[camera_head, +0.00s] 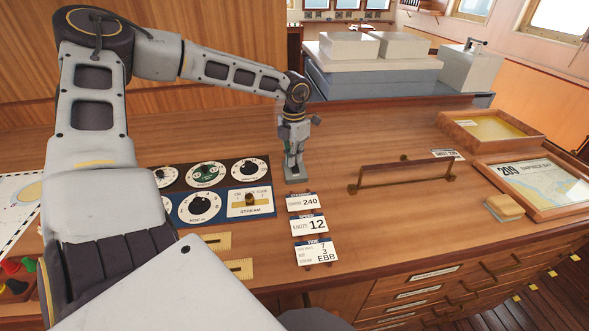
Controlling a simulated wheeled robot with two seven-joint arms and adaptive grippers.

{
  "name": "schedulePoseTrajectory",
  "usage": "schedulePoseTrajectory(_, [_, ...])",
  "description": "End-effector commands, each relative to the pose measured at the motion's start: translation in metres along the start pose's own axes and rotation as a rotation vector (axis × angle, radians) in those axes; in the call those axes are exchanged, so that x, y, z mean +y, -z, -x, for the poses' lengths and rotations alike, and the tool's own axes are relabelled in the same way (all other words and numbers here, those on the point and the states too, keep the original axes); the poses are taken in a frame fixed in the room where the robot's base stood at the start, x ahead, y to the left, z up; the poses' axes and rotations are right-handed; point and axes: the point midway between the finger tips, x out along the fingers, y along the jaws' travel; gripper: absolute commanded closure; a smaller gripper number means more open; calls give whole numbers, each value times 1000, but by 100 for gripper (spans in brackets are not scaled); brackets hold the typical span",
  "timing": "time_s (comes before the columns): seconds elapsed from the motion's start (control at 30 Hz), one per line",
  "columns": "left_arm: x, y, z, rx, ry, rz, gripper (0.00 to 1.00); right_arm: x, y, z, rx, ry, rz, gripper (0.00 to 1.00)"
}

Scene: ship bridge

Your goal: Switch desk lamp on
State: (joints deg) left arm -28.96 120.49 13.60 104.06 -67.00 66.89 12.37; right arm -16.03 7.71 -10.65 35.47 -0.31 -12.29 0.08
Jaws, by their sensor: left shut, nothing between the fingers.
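My left gripper (293,160) is shut and empty, pointing down at the wooden desk (390,205). Its fingertips are at or just above a small grey plate (298,178) on the desktop. I cannot tell whether they touch it. The gripper covers part of the plate, and any switch on it is hidden or too small to make out. No lamp head or shade can be made out. My right gripper is not in view.
A panel of dials (208,190) lies left of the gripper. A brass rail (405,172), a sponge-like block (504,207) and a framed chart (540,180) are to the right. The desktop between is clear.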

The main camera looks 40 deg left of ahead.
Motion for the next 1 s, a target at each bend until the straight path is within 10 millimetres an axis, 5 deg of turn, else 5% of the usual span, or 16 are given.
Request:
schedulePoseTrajectory(0.67, [0, 1, -6, 2, 0, 0, 100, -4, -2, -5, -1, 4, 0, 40])
schedulePoseTrajectory(1.0, [0, 0, 7, 1, 0, 0, 100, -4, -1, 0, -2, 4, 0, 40])
